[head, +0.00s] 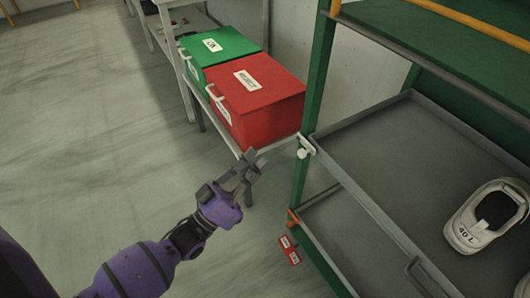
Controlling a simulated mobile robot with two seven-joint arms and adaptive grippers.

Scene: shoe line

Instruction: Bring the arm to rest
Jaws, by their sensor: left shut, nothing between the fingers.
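My left gripper (250,165) is at the end of the purple arm coming in from the lower left. It is shut and empty, held in the air in front of the red box and left of the grey shelf tray. It appears apart from both. My right gripper is not in view.
A red box (262,92) and a green box (222,46), both lidded and labelled, stand on a bench at the back. A white shoe (487,214) marked "40 L" lies in the grey tray (385,150) of a green rack (318,75). Open floor (90,120) lies to the left.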

